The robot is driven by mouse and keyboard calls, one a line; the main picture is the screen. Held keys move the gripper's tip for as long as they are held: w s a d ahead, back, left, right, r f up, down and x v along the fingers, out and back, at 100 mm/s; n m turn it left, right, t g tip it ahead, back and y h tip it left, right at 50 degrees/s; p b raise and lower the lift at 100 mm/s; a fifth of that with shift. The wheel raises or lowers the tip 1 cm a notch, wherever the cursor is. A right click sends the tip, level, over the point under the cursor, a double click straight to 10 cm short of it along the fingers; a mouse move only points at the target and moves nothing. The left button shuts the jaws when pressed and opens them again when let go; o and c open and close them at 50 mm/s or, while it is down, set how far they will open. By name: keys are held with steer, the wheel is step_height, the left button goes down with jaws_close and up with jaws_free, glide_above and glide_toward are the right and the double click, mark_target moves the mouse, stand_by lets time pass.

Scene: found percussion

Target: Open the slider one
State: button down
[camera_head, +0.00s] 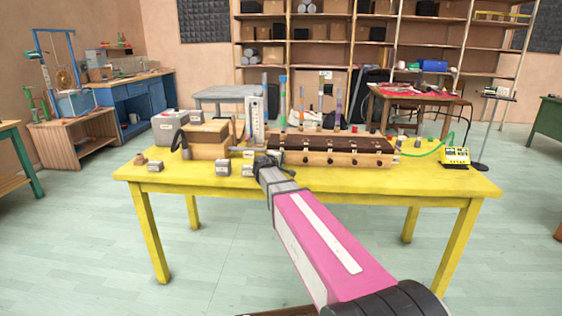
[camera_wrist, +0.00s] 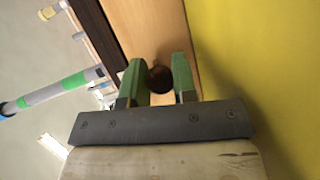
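A long wooden box (camera_head: 340,158) with a dark top stands on the yellow table, with a row of round dark knobs on its front face. My gripper (camera_head: 268,162) is at the box's left end in the head view, and its fingers are too small there to make out. In the wrist view, the two green fingers of my gripper (camera_wrist: 159,80) stand on either side of one dark round knob (camera_wrist: 160,79). Whether this knob belongs to slider one cannot be read from any label.
The yellow table (camera_head: 200,183) holds a cardboard-coloured box (camera_head: 207,141) and several small grey blocks left of my gripper. Upright coloured tubes (camera_head: 283,100) stand behind the wooden box. A yellow device (camera_head: 455,156) with a green cable is at the right. The front table edge is clear.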

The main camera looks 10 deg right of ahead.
steer(key=shift+s+a, duration=0.2)
steer(key=shift+s, duration=0.6)
steer(key=shift+s+a, duration=0.2)
steer(key=shift+s, duration=0.55)
steer(key=c, duration=0.9)
jaws_free()
steer(key=shift+w, duration=0.1)
steer(key=v, duration=1)
steer(key=shift+s+a, duration=0.2)
steer(key=shift+s, duration=0.1)
